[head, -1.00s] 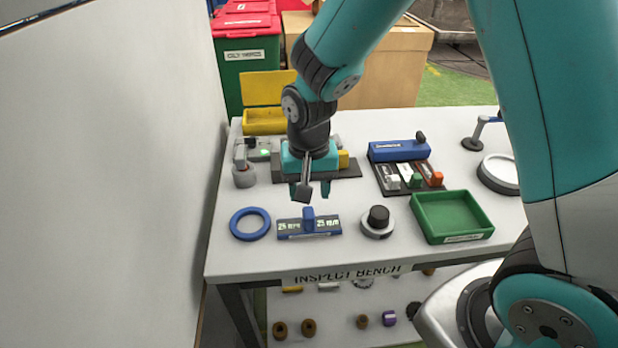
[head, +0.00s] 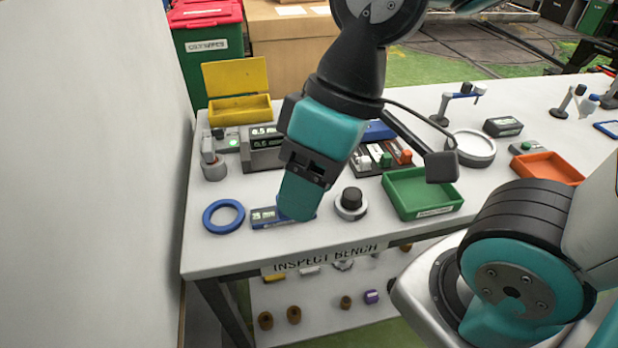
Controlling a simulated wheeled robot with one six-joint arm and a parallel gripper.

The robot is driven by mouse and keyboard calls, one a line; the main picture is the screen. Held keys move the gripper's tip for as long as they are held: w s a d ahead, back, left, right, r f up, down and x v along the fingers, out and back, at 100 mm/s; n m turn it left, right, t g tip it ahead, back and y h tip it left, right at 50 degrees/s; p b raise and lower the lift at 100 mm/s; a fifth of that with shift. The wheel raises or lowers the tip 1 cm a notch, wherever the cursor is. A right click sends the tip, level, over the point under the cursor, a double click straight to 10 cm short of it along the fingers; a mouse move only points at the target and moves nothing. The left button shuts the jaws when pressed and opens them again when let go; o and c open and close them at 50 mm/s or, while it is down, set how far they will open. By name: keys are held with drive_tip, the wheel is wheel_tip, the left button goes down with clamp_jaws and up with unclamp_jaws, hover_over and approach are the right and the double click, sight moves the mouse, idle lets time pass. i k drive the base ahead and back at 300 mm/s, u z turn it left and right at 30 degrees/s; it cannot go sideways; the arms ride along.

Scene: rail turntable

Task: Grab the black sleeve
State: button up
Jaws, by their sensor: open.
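A short black cylinder, the part that looks like the black sleeve (head: 352,197), stands upright in a round grey holder (head: 351,212) near the bench's front edge. My gripper (head: 297,208) points down just left of it, apart from it in the picture. The jaws are open, seen side-on, so the gap between the fingers is hidden. The gripper covers part of the blue gauge with a dark plate (head: 264,217). Its height above the bench is hard to tell.
A blue ring (head: 224,216) lies left of the gauge. A green tray (head: 423,193) stands close to the right of the holder. Behind are a display box (head: 262,142), a yellow bin (head: 240,110) and a grey-rimmed disc (head: 470,148). A wall closes off the left.

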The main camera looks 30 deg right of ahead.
sight(351, 196)
drive_tip(key=u, duration=0.95)
drive_tip(key=k, duration=0.95)
drive_tip(key=z, duration=1.05)
drive_tip(key=i, duration=0.45)
drive_tip(key=u, duration=0.1)
